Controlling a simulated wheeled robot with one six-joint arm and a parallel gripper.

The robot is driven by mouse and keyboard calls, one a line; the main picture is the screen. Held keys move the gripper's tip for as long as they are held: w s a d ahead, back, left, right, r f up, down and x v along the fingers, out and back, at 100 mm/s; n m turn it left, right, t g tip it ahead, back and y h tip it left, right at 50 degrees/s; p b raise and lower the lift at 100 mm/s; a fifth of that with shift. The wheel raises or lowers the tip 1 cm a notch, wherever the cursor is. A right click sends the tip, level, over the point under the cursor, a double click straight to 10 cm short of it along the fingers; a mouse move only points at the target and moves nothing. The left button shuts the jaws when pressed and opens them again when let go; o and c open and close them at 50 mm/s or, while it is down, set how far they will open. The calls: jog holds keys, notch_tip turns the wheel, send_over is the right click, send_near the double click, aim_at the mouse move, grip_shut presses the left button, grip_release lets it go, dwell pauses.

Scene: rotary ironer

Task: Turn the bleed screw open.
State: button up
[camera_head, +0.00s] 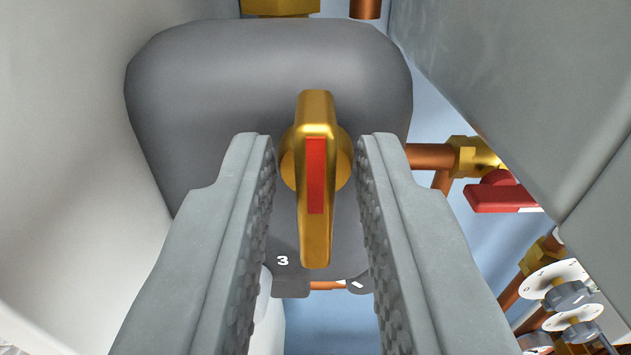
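The bleed screw appears as a brass lever-shaped handle (316,240) with a red stripe, on a round brass boss. Its long grip stands upright in the picture, on the front of a dark grey rounded body (200,90). My gripper (315,155) is open, with one ridged grey finger on each side of the handle. Gaps show between both fingers and the brass, so I see no contact. A white "3" is marked on the grey body below left of the handle.
A copper pipe (428,156) runs right to a brass fitting with a red lever (503,194). White round dials (553,280) sit at lower right. Pale panels close in on the left (70,130) and upper right (530,80).

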grip_shut()
jog(key=shift+m, duration=2.3)
jog(key=o, duration=0.5)
grip_release()
jog(key=shift+d, duration=0.1)
jog(key=shift+s, duration=0.1)
jog(key=s, duration=1.7)
jog(key=shift+s, duration=0.1)
